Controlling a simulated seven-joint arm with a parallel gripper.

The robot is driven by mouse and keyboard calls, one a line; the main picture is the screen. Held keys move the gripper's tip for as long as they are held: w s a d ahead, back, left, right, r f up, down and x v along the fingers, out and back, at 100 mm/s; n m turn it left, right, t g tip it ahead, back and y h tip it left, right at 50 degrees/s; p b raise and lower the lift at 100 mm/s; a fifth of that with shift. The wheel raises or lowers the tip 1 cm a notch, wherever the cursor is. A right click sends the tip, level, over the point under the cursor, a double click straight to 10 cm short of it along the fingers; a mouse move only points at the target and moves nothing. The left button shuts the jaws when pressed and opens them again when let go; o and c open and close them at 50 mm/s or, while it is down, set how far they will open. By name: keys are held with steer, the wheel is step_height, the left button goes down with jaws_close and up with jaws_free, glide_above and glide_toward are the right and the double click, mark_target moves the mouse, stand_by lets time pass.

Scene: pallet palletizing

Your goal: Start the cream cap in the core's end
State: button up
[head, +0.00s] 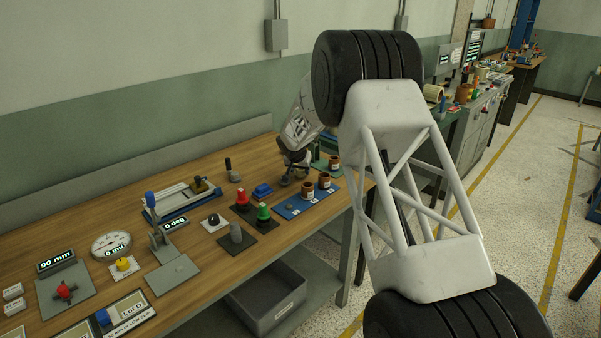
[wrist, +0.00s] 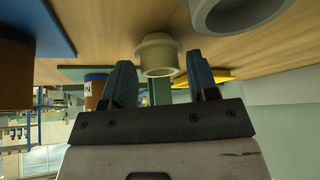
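A cream flanged cap (wrist: 158,60) shows in the wrist view, close to the line between my fingertips. My gripper (wrist: 160,75) has its two dark blue fingers apart, with a visible gap on the cap's right side. I cannot tell if the left finger touches the cap. A pale grey hollow round piece (wrist: 238,14) is close by at the upper right; it may be the core, showing its open end, and it is apart from the cap. In the head view my gripper (head: 292,178) is over the bench's far right end, where neither cap nor core can be made out.
The wooden bench (head: 110,205) carries a blue board (head: 303,205) with brown jars (head: 308,190), red (head: 243,196) and green (head: 263,212) pieces, and a clamp fixture (head: 160,235). A grey bin (head: 268,300) sits below.

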steer(key=c, duration=0.7)
steer(key=shift+r, duration=0.15)
steer(key=shift+r, duration=2.3)
steer(key=shift+c, duration=0.2)
steer(key=shift+o, duration=1.3)
steer(key=shift+c, duration=1.1)
